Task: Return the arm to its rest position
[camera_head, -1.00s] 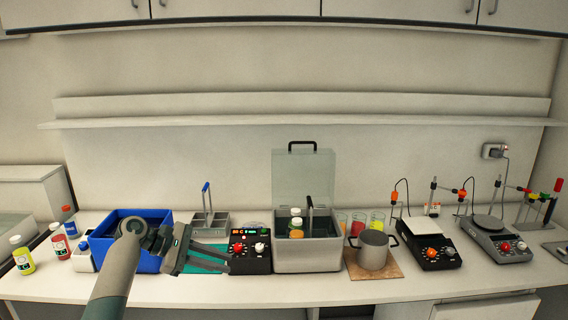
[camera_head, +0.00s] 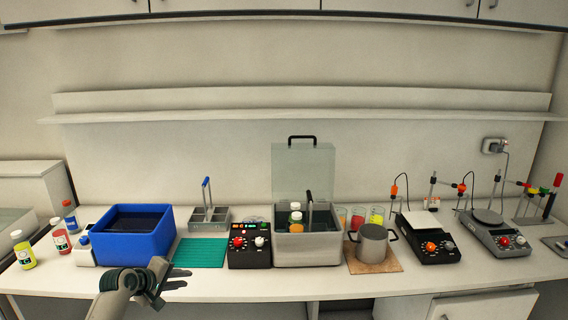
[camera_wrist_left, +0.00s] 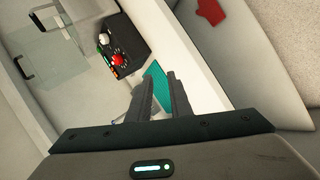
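My left arm enters the head view from the bottom left. Its gripper (camera_head: 178,291) is low at the front edge of the bench, below the blue bin and the teal mat, with its fingers pointing right. In the left wrist view the two fingers (camera_wrist_left: 162,78) stand apart with nothing held between them. My right gripper is in neither view.
A blue bin (camera_head: 132,252), a teal mat (camera_head: 199,253) and a black control box (camera_head: 249,257) line the bench. An open-lidded bath (camera_head: 308,256) holds bottles. A metal pot (camera_head: 372,247) stands farther right. Several bottles stand at the left.

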